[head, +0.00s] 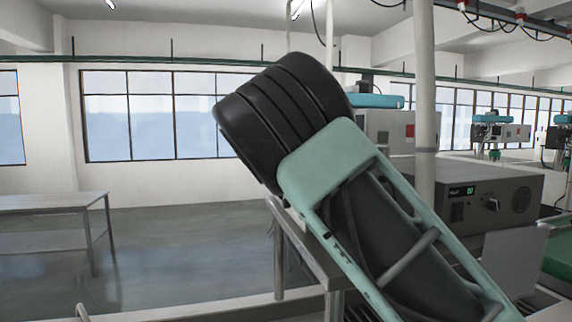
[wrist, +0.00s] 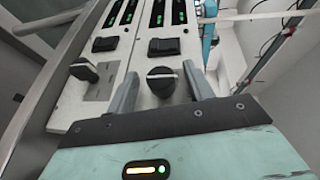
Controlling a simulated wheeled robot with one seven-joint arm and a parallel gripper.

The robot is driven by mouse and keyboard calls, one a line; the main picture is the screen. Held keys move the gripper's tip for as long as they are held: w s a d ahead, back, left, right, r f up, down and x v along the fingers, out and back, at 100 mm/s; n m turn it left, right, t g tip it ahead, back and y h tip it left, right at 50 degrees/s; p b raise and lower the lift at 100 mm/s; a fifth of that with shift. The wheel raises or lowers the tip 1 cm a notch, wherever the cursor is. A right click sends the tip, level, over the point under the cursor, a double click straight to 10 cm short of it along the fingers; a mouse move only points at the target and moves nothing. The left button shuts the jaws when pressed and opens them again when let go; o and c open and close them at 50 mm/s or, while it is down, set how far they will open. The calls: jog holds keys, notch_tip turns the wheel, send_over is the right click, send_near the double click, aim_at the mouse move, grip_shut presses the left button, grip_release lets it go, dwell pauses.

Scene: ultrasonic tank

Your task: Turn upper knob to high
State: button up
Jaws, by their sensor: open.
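In the wrist view a black round knob (wrist: 161,81) with a white pointer line sits on a pale panel (wrist: 112,72). The line lies nearly level in the picture. My gripper (wrist: 160,73) is open, with one grey finger on each side of this knob; I cannot tell whether either finger touches it. A second black knob (wrist: 83,70) with a white line is to the left, outside the fingers. The view is turned, so I cannot tell for certain which knob is the upper one. In the head view my arm hides my fingers and this panel.
Black rocker switches (wrist: 164,47) and green-lit bars sit beyond the knobs.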

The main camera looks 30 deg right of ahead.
jog(key=shift+p+x, duration=0.35)
jog(key=shift+x, duration=1.2)
jog(key=c, duration=1)
